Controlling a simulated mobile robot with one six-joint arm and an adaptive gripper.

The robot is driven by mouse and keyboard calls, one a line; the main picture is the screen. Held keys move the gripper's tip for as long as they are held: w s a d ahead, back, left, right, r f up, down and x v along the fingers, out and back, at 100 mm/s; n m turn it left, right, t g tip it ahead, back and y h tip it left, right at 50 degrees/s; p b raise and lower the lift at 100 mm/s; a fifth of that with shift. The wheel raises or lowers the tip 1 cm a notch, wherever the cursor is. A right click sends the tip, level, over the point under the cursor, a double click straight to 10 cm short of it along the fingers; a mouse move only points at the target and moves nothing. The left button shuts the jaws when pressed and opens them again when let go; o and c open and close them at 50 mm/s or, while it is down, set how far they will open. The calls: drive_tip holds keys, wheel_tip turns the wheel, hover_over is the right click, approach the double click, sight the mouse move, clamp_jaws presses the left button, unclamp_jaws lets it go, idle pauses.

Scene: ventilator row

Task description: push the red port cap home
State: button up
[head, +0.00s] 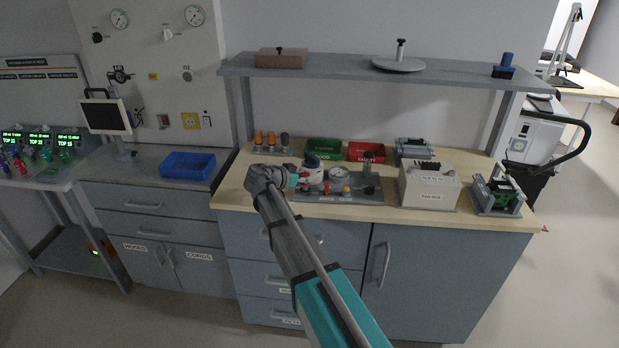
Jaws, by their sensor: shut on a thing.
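My gripper (318,183) is at the left part of a grey test board (345,199) on the wooden bench top. It is small in the head view and partly hidden by my wrist. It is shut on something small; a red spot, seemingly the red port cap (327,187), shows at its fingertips. I cannot tell how deep the cap sits in its port. A round white gauge (337,172) stands on the board just to the right of my gripper, and a dark upright fitting (368,181) stands further right.
A green bin (323,150) and a red bin (366,152) stand behind the board. A cream box (428,187) and a grey fixture with a green part (497,196) stand to the right. A shelf (340,68) spans above. A blue tray (188,165) is on the left counter.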

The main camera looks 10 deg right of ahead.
sight(305, 174)
drive_tip(key=shift+f+b, duration=1.05)
drive_tip(key=shift+f, duration=0.05)
idle(2.1)
drive_tip(key=o, duration=0.8)
drive_tip(key=shift+o, duration=0.2)
drive_tip(key=shift+r, duration=0.15)
drive_tip(key=shift+w+r+p, duration=0.2)
drive_tip(key=shift+r+p, duration=3.2)
drive_tip(key=shift+p, duration=0.15)
drive_tip(key=shift+s, duration=0.1)
